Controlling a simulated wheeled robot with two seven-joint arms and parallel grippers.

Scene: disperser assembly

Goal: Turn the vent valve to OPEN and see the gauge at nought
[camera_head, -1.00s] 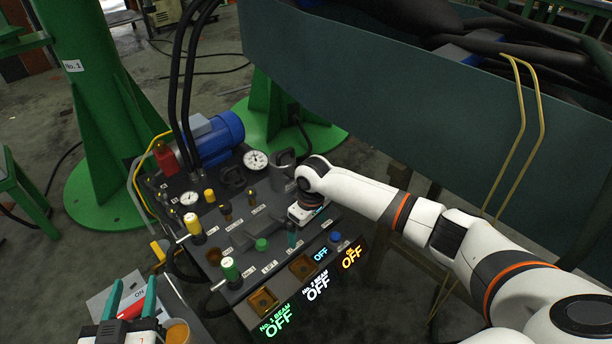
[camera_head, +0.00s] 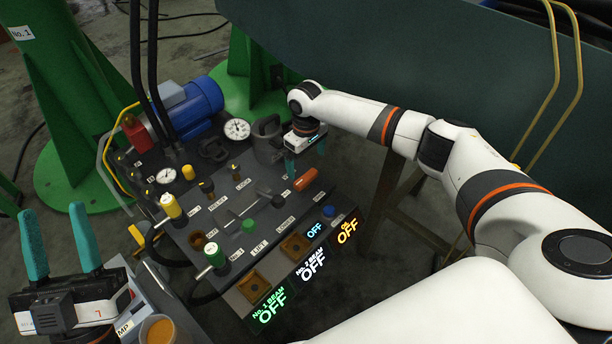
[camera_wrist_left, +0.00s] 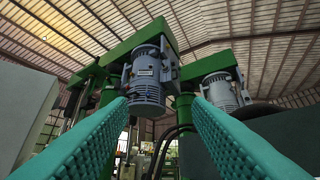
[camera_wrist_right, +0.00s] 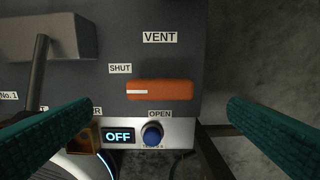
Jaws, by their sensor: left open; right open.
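The vent valve's orange handle (camera_head: 306,180) is at the right side of the dark panel. In the right wrist view the handle (camera_wrist_right: 160,90) lies level under the VENT label. The white mark at its left end is below SHUT; OPEN is below the handle. My right gripper (camera_head: 305,157) is open and empty above the panel, apart from the handle. Its fingers flank the handle in the wrist picture. A larger white gauge (camera_head: 237,129) and a smaller one (camera_head: 167,176) stand on the panel; their readings are too small to tell. My left gripper (camera_head: 54,213) is open and empty at lower left.
A blue motor (camera_head: 200,105) and black hoses stand behind the panel. Lit OFF displays (camera_head: 313,264) line the front edge. A blue button (camera_wrist_right: 152,134) sits just below the OPEN label.

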